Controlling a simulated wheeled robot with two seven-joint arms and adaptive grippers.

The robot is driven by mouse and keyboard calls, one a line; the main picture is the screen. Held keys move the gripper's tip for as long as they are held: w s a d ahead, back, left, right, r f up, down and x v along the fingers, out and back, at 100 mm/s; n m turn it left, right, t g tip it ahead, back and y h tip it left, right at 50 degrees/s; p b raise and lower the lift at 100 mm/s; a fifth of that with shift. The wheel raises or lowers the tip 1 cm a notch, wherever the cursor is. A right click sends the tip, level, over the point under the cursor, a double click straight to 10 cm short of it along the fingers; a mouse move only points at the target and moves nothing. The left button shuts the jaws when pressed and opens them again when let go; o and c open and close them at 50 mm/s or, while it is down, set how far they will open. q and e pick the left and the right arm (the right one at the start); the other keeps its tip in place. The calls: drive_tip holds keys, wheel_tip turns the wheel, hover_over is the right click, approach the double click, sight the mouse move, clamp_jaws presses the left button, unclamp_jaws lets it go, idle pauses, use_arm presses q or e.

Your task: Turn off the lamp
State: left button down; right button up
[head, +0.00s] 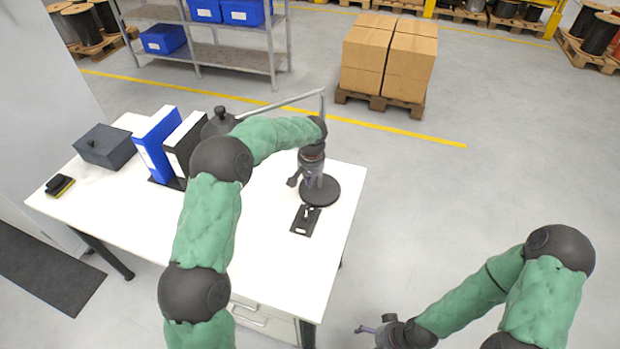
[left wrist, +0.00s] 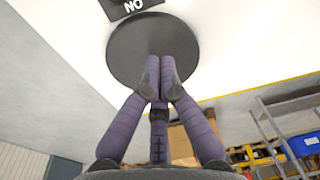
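The desk lamp has a grey arm (head: 285,103), a dark shade (head: 218,123) and a round black base (head: 325,192) on the white desk. A black switch plate (head: 305,220) with a small lever lies in front of the base. In the left wrist view the black base (left wrist: 125,50) lies beyond my fingers, and part of the plate (left wrist: 122,8), lettered "NO", shows at the top edge. My left gripper (head: 305,182) points down above the base; in the wrist view its fingertips (left wrist: 160,75) are together with nothing seen between them. My right gripper (head: 370,329) is low, off the desk; its finger state is unclear.
Boxes on a pallet (head: 388,60) and a shelf (head: 225,57) are behind. The desk's front right is clear.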

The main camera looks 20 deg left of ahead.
sight(307, 207)
use_arm(q)
drive_tip(key=f, duration=0.2)
drive_tip(key=f+b, duration=0.1)
drive_tip(key=f, duration=0.1)
drive_tip(key=shift+w+a+f, duration=0.1)
drive_tip(key=shift+w+f, duration=0.1)
drive_tip(key=shift+f, duration=0.15)
drive_tip(key=shift+s+d+r+b, duration=0.1)
drive_tip(key=shift+s+r+b, duration=0.15)
drive_tip(key=shift+s, duration=0.4)
drive_tip(key=shift+s+d+r+b, duration=0.1)
drive_tip(key=shift+s+b, duration=0.15)
drive_tip(key=shift+s, duration=0.4)
drive_tip(key=shift+s+d+r+b, duration=0.1)
drive_tip(key=shift+s+r+b, duration=0.15)
drive_tip(key=shift+s, duration=0.4)
drive_tip(key=shift+f, duration=0.1)
drive_tip(key=shift+s+t+b, duration=0.15)
drive_tip(key=shift+t+b, duration=0.2)
drive_tip(key=shift+t, duration=0.05)
drive_tip(key=shift+s+r+t+b, duration=0.2)
drive_tip(key=shift+r+t+b, duration=0.1)
drive_tip(key=shift+t+b, duration=0.1)
